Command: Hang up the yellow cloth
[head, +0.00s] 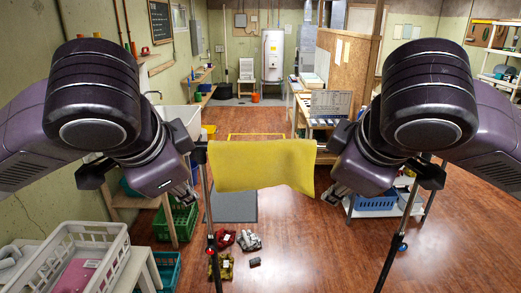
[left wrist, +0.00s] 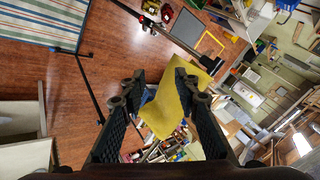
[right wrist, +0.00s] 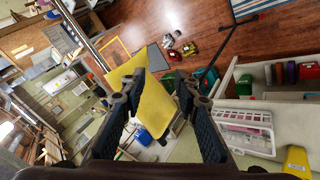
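The yellow cloth (head: 262,165) is spread out in the middle of the head view, its upper edge along a dark horizontal bar and its lower edge hanging free. My left gripper (head: 192,200) is just left of the cloth and my right gripper (head: 332,195) just right of it, both pointing down. In the left wrist view the fingers (left wrist: 157,80) are apart, with the cloth (left wrist: 176,108) beyond and between them. In the right wrist view the fingers (right wrist: 154,80) are also apart, with the cloth (right wrist: 152,108) behind them. Neither gripper visibly pinches it.
A dark stand pole (head: 213,262) is at the left and another (head: 394,262) at the right. A white crate (head: 75,250) stands at front left. Several small items (head: 248,241) lie on the floor below the cloth. The wooden floor (head: 320,260) at front centre is clear.

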